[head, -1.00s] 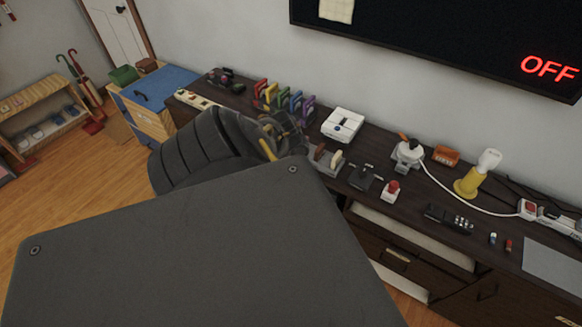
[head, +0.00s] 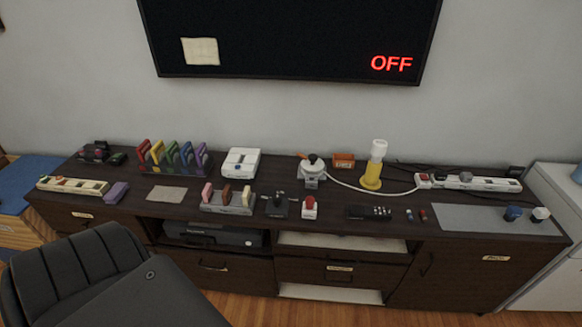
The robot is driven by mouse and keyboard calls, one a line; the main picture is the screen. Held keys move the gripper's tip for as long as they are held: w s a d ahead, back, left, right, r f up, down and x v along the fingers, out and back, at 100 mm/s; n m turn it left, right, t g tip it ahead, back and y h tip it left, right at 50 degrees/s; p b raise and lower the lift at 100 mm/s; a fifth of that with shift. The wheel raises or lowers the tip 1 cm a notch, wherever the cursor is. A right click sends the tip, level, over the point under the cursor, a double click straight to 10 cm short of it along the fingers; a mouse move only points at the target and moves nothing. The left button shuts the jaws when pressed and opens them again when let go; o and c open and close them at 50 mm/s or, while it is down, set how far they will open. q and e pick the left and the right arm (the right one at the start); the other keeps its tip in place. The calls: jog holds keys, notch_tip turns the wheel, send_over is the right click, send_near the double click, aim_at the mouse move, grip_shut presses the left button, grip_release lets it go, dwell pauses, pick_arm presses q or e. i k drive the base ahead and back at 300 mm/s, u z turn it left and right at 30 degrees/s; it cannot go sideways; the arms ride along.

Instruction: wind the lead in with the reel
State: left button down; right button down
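The reel (head: 311,170) is a small white device with a dark knob on top, standing on the dark cabinet top near its middle. A white lead (head: 362,190) runs out from the reel to the right, curving past the front of the yellow lamp-like thing (head: 374,163). The lead ends at a white plug with a red mark (head: 423,180), at the left end of the white power strip (head: 470,182). Whether the plug is seated in the strip is too small to tell. Neither of my grippers is in view.
The cabinet top (head: 240,188) also carries a colored rack (head: 172,158), a white console (head: 241,161), a joystick (head: 277,205), a red-button box (head: 309,207) and a grey mat (head: 480,219). A dark screen reading OFF (head: 290,40) hangs above.

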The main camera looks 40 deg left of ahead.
aim_at(310, 165)
jog(key=u, duration=0.55)
jog(key=k, duration=0.65)
jog(key=u, duration=0.1)
jog(key=i, duration=0.4)
jog(key=z, duration=0.6)
jog(key=i, duration=1.4)
jog(key=u, duration=0.9)
